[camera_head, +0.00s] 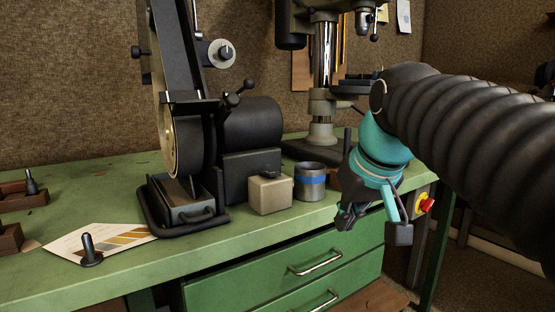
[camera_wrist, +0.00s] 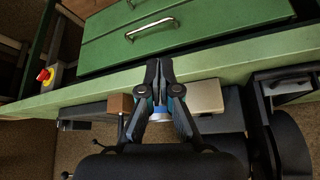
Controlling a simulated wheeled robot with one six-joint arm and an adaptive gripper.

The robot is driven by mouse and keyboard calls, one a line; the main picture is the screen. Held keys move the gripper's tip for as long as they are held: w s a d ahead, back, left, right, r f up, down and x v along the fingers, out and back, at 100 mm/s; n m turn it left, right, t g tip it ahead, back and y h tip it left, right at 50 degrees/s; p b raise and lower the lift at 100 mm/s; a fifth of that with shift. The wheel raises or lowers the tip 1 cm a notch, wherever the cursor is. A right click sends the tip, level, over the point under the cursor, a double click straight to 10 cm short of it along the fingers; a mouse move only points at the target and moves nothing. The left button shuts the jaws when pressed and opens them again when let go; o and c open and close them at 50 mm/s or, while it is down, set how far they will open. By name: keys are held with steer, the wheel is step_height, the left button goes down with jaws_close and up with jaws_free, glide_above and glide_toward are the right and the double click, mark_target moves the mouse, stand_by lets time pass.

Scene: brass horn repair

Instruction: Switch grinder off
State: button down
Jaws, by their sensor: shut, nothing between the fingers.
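The belt grinder (camera_head: 180,120) stands on the green bench, with a tall belt arm, a black motor housing (camera_head: 253,123) and a round dial (camera_head: 221,53). A beige box (camera_head: 270,195) with a small dark piece on top sits in front of the motor; it also shows in the wrist view (camera_wrist: 205,96). A red button on a yellow plate (camera_head: 426,204) is on a box at the bench's right end, and at the left in the wrist view (camera_wrist: 45,75). My gripper (camera_head: 345,222) is shut and empty, pointing down by the bench's front edge, left of the red button. Its fingertips (camera_wrist: 160,65) touch nothing visible.
A grey can with a blue band (camera_head: 310,181) stands between the beige box and my gripper. A drill press (camera_head: 322,90) is behind. Green drawers (camera_head: 290,270) with metal handles are below the bench edge.

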steer(key=w+a+r+n, duration=0.1)
steer(key=w+a+r, duration=0.2)
steer(key=r, duration=0.3)
steer(key=w+a+r+n+y, duration=0.1)
steer(key=w+a+r+n, duration=0.1)
steer(key=r, duration=0.3)
steer(key=w+a+r+n+y, duration=0.1)
steer(key=w+a+r, duration=0.3)
steer(key=w+r, duration=0.1)
steer(key=shift+r, duration=0.85)
steer(key=shift+w, duration=0.1)
glide_above(270, 172)
steer(key=s, duration=0.1)
steer(key=f, duration=0.8)
steer(key=shift+s+d+f, duration=0.1)
steer(key=shift+d+f, duration=0.15)
steer(key=shift+d, duration=0.15)
steer(key=shift+s+d+f+b, duration=0.15)
steer(key=shift+f+b, duration=0.15)
steer(key=shift+f, duration=0.3)
steer(key=shift+s+f+b, duration=0.1)
steer(key=shift+f+b, duration=0.2)
steer(key=shift+f, duration=0.25)
steer(key=shift+s+f, duration=0.1)
steer(key=shift+f, duration=0.6)
steer(key=shift+f+b, duration=0.15)
steer(key=shift+b, duration=0.2)
